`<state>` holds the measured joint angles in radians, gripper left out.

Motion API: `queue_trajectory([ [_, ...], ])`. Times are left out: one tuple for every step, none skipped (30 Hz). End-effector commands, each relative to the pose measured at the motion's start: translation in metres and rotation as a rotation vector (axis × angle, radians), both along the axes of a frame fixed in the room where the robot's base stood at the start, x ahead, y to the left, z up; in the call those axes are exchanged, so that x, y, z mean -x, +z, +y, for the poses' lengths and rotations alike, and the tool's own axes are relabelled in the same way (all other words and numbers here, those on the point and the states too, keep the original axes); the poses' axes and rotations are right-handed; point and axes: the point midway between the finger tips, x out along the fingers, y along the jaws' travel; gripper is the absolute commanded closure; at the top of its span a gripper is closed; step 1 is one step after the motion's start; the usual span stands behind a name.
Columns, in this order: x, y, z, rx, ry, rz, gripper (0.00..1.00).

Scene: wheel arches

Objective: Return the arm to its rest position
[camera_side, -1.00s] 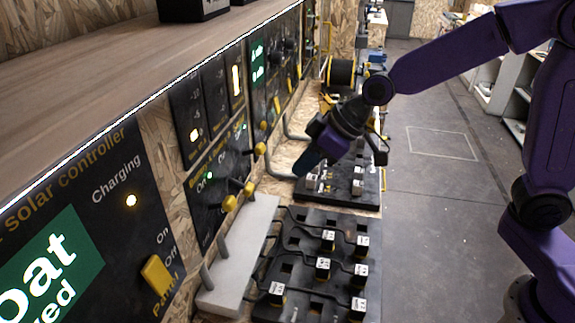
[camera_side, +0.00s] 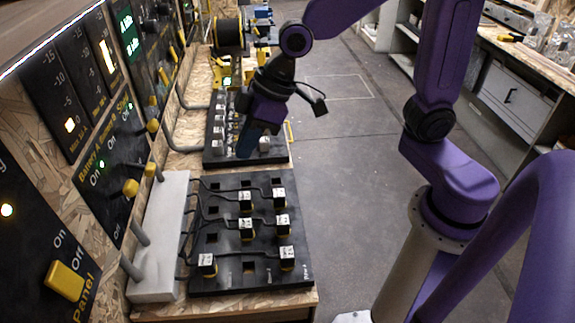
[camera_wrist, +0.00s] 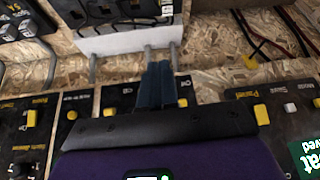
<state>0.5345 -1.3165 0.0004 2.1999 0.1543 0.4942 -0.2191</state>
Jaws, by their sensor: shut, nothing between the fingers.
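My gripper (camera_side: 246,146) hangs below my purple arm in the side view, pointing down over the far black board, to the right of the control panel wall. Its dark blue fingers are together and hold nothing. In the wrist view the shut fingers (camera_wrist: 158,84) stand in the middle, in front of the panel. Whether the fingertips touch the board or hang above it is hard to tell in the side view; part of the board is hidden behind them.
The near black board (camera_side: 232,266) carries several cabled black plugs. A pale grey block (camera_side: 158,240) with grey rods lies beside it. The panel (camera_side: 108,170) has yellow knobs and lit lamps. The grey floor (camera_side: 345,150) to the right is open. A shelf unit (camera_side: 515,95) stands farther right.

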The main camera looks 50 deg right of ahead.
Motion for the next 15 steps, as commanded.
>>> queue_trajectory([
  [0.023, -0.002, -0.010, 0.027, 0.027, 0.027, 1.00],
  [0.035, -0.003, -0.015, 0.045, 0.041, 0.044, 1.00],
  [0.051, -0.006, -0.024, 0.070, 0.059, 0.065, 1.00],
  [0.062, -0.007, -0.030, 0.089, 0.073, 0.079, 1.00],
  [0.074, -0.009, -0.037, 0.109, 0.086, 0.094, 1.00],
  [0.089, -0.011, -0.046, 0.137, 0.103, 0.111, 1.00],
  [0.100, -0.012, -0.054, 0.157, 0.115, 0.125, 1.00],
  [0.110, -0.014, -0.061, 0.179, 0.127, 0.138, 1.00],
  [0.123, -0.016, -0.072, 0.207, 0.141, 0.151, 1.00],
  [0.132, -0.017, -0.079, 0.227, 0.152, 0.161, 1.00],
  [0.141, -0.018, -0.086, 0.247, 0.162, 0.170, 1.00],
  [0.151, -0.020, -0.095, 0.272, 0.172, 0.180, 1.00],
  [0.158, -0.021, -0.102, 0.289, 0.181, 0.185, 1.00],
  [0.164, -0.022, -0.108, 0.305, 0.188, 0.190, 1.00],
  [0.170, -0.023, -0.114, 0.324, 0.194, 0.197, 1.00],
])
